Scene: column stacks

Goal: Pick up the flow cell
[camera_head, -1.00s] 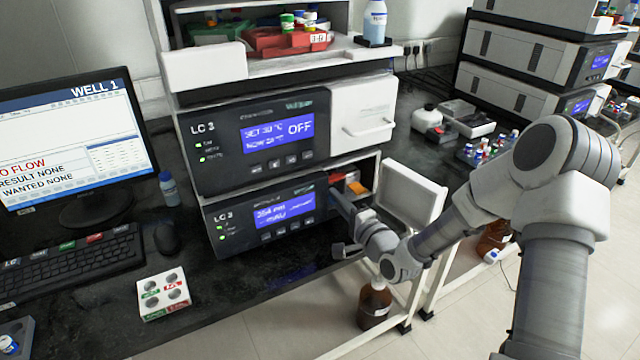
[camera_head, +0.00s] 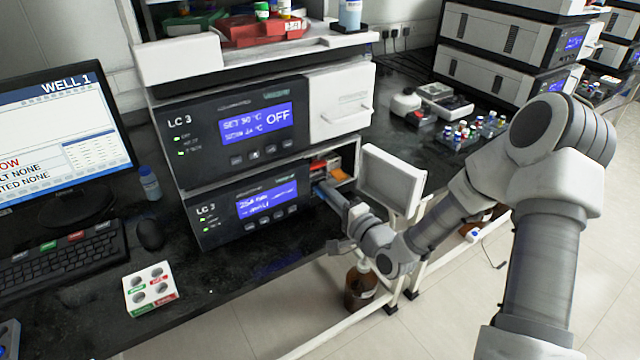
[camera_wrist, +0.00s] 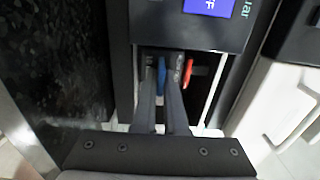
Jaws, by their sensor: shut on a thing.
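My gripper (camera_head: 322,190) reaches into the open compartment (camera_head: 345,160) of the lower LC 3 unit (camera_head: 240,212). In the wrist view my gripper (camera_wrist: 162,78) has its two fingers close together on a narrow blue piece (camera_wrist: 161,70), which I take to be the flow cell. The blue also shows faintly at the fingertips in the head view. The fingers hide most of its body. A red piece (camera_wrist: 188,72) sits just right of the fingers, apart from them. Red and orange pieces (camera_head: 339,173) show in the compartment in the head view.
The compartment's white door (camera_head: 392,180) stands open to the right of my wrist. Compartment walls are close on both sides of the fingers. A brown bottle (camera_head: 360,288) stands below the bench. A white block with round wells (camera_head: 150,288) lies on the bench.

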